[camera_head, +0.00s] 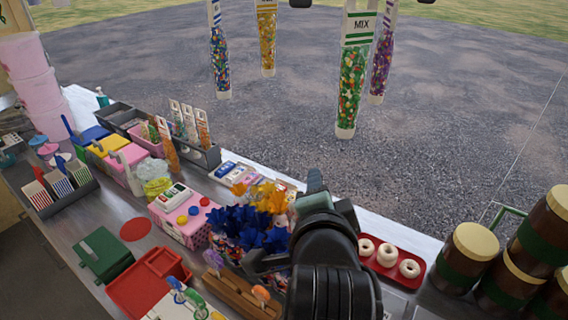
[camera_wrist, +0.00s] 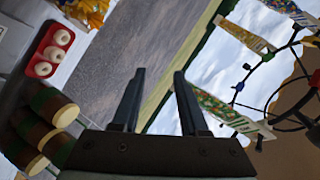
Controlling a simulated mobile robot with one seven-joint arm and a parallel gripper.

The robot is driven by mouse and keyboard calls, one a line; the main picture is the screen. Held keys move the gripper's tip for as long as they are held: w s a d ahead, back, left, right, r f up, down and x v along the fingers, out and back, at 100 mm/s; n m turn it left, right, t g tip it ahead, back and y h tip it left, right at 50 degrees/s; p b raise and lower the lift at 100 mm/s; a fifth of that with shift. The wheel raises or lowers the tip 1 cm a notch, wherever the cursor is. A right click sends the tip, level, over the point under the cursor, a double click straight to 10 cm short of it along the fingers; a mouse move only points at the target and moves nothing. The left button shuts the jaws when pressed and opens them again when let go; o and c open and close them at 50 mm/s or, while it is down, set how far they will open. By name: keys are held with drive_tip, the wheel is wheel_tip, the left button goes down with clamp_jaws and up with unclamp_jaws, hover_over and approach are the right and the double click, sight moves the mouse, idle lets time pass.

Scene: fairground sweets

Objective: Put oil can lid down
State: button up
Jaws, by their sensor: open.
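I cannot make out an oil can or its lid for certain in either view. My gripper (camera_wrist: 160,72) is open in the wrist view, with two dark fingers apart and nothing between them. Beyond the fingers are grey ground, grass and sky. In the head view my dark arm reaches over the counter's outer edge and hides part of the counter. A dark green box (camera_head: 102,254) sits on the counter at the lower left; I cannot tell whether it belongs to the task.
Brown jars with cream lids (camera_head: 476,242) stand at the right. A red tray (camera_head: 418,276) holds three white rings. A red tray (camera_head: 142,292) and a pink box (camera_head: 182,228) stand left of my arm. Filled MIX tubes (camera_head: 352,90) hang above. A red disc (camera_head: 135,229) lies on the counter.

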wheel_tip(320, 180, up, 16)
drive_tip(key=s+a+n+t, duration=0.1)
drive_tip(key=a+n+t, duration=0.1)
drive_tip(key=n+t, duration=0.4)
drive_tip(key=s+a+r+n+t, duration=0.1)
drive_tip(key=s+r+n+t, duration=0.2)
drive_tip(key=r, duration=0.6)
drive_tip(key=s+a+r+n+t+y, duration=0.1)
drive_tip(key=s+r+n+t, duration=0.3)
drive_tip(key=s+r, duration=0.4)
drive_tip(key=shift+s+a+r+n, duration=0.2)
drive_tip(key=shift+a+r+n, duration=0.45)
drive_tip(key=shift+a+n, duration=0.2)
